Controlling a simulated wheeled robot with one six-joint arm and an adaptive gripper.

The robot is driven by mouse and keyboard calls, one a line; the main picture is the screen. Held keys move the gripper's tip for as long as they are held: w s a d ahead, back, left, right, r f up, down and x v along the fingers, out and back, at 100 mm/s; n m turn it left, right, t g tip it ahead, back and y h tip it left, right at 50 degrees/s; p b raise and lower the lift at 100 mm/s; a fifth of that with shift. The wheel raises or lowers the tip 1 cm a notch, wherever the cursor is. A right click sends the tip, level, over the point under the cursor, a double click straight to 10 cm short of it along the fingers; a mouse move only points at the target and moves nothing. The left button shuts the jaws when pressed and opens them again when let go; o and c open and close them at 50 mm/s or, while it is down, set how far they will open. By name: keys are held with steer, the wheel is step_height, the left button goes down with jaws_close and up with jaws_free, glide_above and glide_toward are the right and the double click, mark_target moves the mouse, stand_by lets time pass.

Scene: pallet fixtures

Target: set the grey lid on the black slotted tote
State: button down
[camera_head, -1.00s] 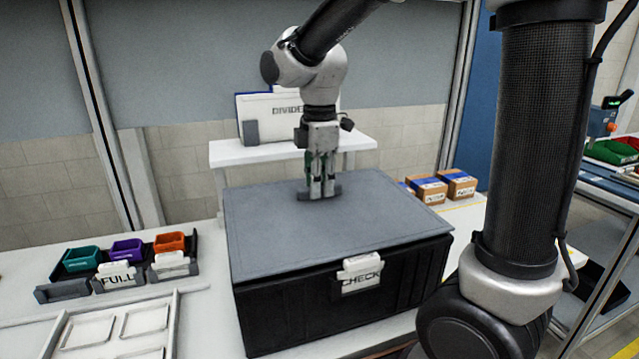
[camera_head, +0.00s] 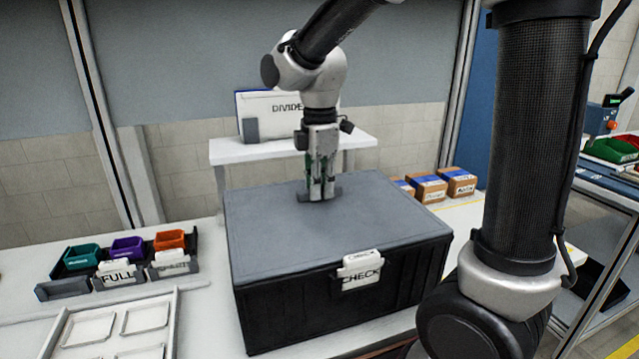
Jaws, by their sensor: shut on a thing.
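The grey lid (camera_head: 300,238) lies over the top of the black tote (camera_head: 290,318) on the table. Its edges look level with the tote's rim along the front and right, with no clear gap showing. My gripper (camera_head: 321,196) points down at the lid's middle and is shut on the lid's handle (camera_head: 333,192), a small dark grip on top. The tote's slots and its rear rim are hidden under the lid.
A white card reading CHECK (camera_head: 361,271) hangs on the tote's front. A white shelf (camera_head: 270,152) with a DIVIDE sign stands behind. Small coloured bins (camera_head: 127,249) and a white tray (camera_head: 125,312) are at left. Cardboard boxes (camera_head: 428,187) stand at right.

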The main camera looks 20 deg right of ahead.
steer(key=shift+f, duration=0.15)
steer(key=c, duration=1.3)
jaws_free()
step_height(320, 180, up, 12)
steer(key=shift+r, duration=0.1)
